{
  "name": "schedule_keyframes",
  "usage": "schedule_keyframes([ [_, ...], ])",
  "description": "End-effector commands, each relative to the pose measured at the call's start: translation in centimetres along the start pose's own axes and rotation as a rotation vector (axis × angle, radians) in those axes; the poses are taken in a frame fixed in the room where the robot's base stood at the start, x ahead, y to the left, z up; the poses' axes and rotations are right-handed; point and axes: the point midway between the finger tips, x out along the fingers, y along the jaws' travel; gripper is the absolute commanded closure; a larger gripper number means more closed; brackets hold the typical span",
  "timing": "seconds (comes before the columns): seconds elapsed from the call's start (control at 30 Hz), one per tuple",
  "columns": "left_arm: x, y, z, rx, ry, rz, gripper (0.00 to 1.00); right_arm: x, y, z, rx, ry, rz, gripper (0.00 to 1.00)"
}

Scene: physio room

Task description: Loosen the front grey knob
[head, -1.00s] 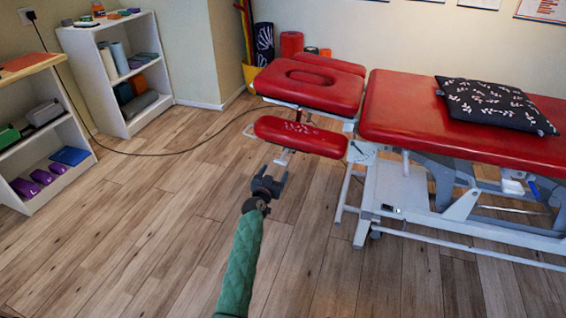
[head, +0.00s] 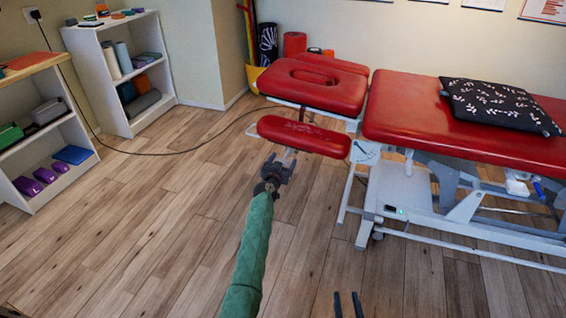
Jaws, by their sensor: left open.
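The red treatment table (head: 460,120) has a face-hole headrest (head: 315,85) and a lower front red armrest pad (head: 304,134). A small pale fitting (head: 289,155) shows under that pad, partly behind my gripper. I cannot tell whether it is the front grey knob, which I cannot make out. My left gripper (head: 281,165) is open, just below the left half of the pad and close to the fitting; I cannot tell if they touch. Two dark fingertips of my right gripper (head: 347,305) stand apart at the bottom edge, with nothing between them.
A patterned dark pillow (head: 500,105) lies on the table. The table's white frame and legs (head: 400,205) stand right of the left gripper. White shelves (head: 105,75) line the left wall. A cable (head: 180,150) crosses the floor.

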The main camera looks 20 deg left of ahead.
Motion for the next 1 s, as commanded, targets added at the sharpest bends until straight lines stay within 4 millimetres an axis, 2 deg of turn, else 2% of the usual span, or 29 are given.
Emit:
schedule_keyframes([
  [0.17,0.0,0.0,0.0,0.000,0.000,0.000,0.31,0.0,-0.1,0.0,0.001,-0.001,-0.001,0.64],
  [0.3,0.0,0.0,0.0,0.000,0.000,0.000,0.59,0.0,-0.1,0.1,0.001,-0.002,-0.001,0.64],
  [0.4,0.0,0.0,0.0,0.000,0.000,0.000,0.74,0.0,-0.1,0.1,0.001,-0.002,-0.001,0.64],
  [0.73,-0.1,0.0,0.0,-0.046,0.000,0.000,0.74,0.0,0.0,0.2,0.001,-0.010,0.000,0.64],
  [1.0,-0.1,-0.1,0.0,-0.214,0.000,0.001,0.74,-0.3,0.2,1.7,0.006,-0.064,0.004,0.64],
])
